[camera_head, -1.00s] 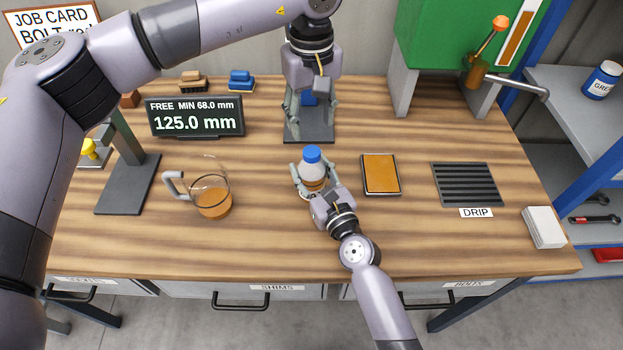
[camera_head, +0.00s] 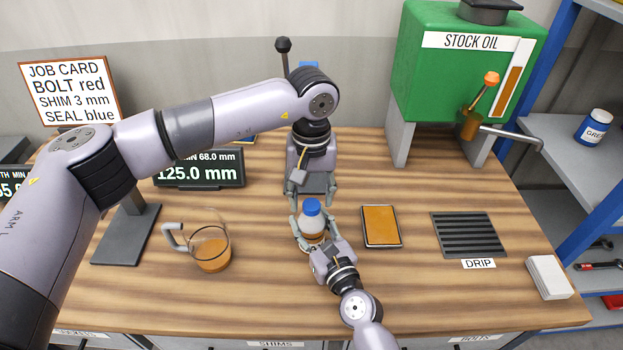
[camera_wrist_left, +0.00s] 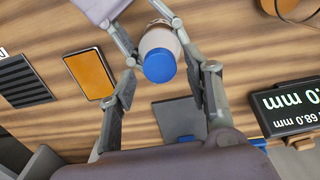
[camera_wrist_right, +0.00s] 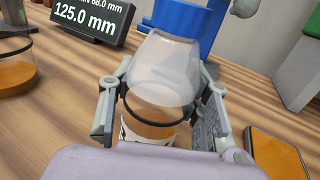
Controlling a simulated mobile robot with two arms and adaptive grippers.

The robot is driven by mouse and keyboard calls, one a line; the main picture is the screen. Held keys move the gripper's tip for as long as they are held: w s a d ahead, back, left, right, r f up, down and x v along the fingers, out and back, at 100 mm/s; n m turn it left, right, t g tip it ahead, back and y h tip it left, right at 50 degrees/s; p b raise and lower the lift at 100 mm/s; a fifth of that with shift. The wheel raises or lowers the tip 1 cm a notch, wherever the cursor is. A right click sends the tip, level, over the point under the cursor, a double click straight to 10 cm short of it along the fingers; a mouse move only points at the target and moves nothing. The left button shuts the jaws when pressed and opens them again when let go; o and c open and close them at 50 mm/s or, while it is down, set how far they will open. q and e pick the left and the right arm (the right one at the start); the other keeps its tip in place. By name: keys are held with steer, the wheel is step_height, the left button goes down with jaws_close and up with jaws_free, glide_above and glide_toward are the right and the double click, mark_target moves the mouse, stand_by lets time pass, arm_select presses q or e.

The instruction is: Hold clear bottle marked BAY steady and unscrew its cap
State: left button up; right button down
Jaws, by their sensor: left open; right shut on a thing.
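The clear bottle (camera_head: 311,222) with a blue cap (camera_head: 312,206) stands upright on the bench. It holds some amber liquid, seen in the right wrist view (camera_wrist_right: 165,75); a label's edge shows low on it, its text unreadable. My right gripper (camera_head: 313,232) is shut around the bottle's body, one finger on each side. My left gripper (camera_head: 314,197) is open and empty, pointing down just behind the cap. In the left wrist view the cap (camera_wrist_left: 159,66) lies near the gap between its fingers (camera_wrist_left: 170,78); I see no contact.
A glass jug (camera_head: 210,248) with amber liquid stands left of the bottle. An amber-topped tray (camera_head: 381,226) and the drip grate (camera_head: 468,235) lie to the right. A dark plate (camera_wrist_left: 180,118) lies behind the bottle. The green stock oil tank (camera_head: 460,80) stands at back right.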

arm_select(q)
steer(key=shift+f, duration=0.85)
steer(key=shift+c, duration=0.2)
